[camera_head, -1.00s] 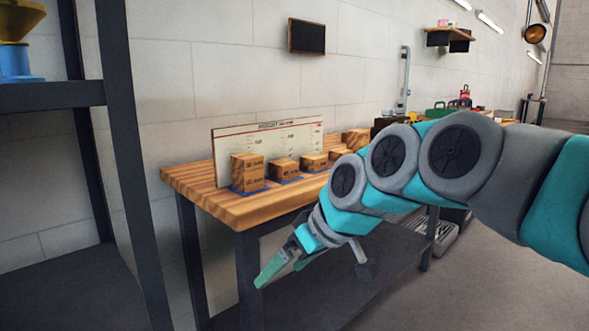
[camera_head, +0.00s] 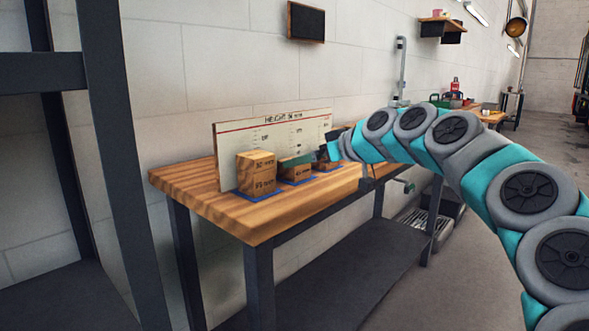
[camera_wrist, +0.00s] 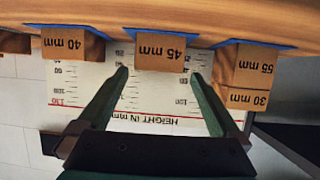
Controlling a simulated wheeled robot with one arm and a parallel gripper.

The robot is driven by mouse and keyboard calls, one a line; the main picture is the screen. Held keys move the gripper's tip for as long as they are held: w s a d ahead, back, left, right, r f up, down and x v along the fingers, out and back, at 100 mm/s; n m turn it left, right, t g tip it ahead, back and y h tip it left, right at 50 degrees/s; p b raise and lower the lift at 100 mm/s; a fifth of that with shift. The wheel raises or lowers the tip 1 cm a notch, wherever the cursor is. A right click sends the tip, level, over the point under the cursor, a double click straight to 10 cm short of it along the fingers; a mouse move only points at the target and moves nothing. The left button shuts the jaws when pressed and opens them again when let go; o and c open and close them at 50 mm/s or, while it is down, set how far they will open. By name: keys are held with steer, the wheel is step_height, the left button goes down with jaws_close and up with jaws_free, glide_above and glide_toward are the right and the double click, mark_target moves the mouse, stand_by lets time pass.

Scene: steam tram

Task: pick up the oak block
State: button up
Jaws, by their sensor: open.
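Several wooden blocks stand in a row on blue mats; I cannot tell by look alone which is oak. The left one in the head view is a stack of two, a 30 mm block (camera_head: 256,160) on a 55 mm block (camera_head: 257,184). The 45 mm block (camera_head: 297,174) beside it is partly hidden by my gripper (camera_head: 300,160). In the upside-down wrist view, my open, empty gripper (camera_wrist: 158,73) has its fingers reaching toward both sides of the 45 mm block (camera_wrist: 161,52). The 40 mm block (camera_wrist: 68,44) is at left, the stack at right.
The blocks stand on a wooden workbench (camera_head: 205,195) against the wall. A height chart board (camera_head: 228,142) stands behind them. A dark shelf frame (camera_head: 110,160) rises at the left. The floor (camera_head: 480,270) in front of the bench is partly clear.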

steer(key=x, duration=0.4)
steer(key=shift+w+a+f+p, duration=0.2)
steer(key=shift+w+f+p, duration=0.1)
steer(key=shift+p, duration=0.1)
steer(key=c, duration=1.4)
steer(key=shift+r, duration=0.1)
